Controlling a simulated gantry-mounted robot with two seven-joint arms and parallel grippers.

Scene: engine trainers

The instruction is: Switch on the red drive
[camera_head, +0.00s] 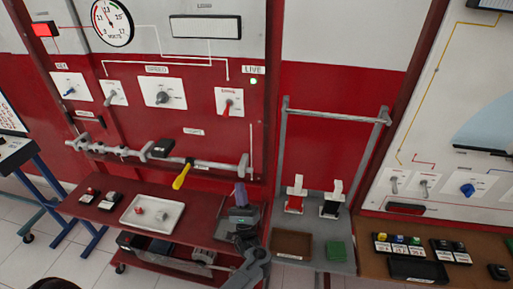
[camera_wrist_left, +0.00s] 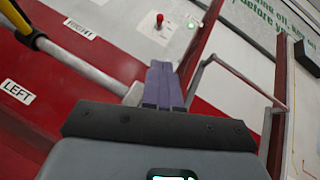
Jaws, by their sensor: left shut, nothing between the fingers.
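The red drive panel (camera_head: 330,85) is a red and white board with a round volts meter (camera_head: 112,22). On white plates it carries a blue key switch (camera_head: 69,92), a small grey toggle (camera_head: 111,98), a dark speed knob (camera_head: 162,98) and a red lever (camera_head: 227,107). A green light (camera_head: 253,81) glows under the LIVE label. A red control (camera_wrist_left: 159,20) shows in the left wrist view. My left gripper (camera_head: 240,190) has purple fingers, shut and empty, below and in front of the red lever, apart from it. The fingers (camera_wrist_left: 162,80) point towards the panel. My right gripper is out of view.
A grey rail with a yellow handle (camera_head: 182,176) crosses the panel's lower part. A red bench with a white tray (camera_head: 174,220) stands below. Right of the gripper are a grey frame (camera_head: 335,114) and a shelf with red and black clamps. Another panel (camera_head: 440,120) stands far right.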

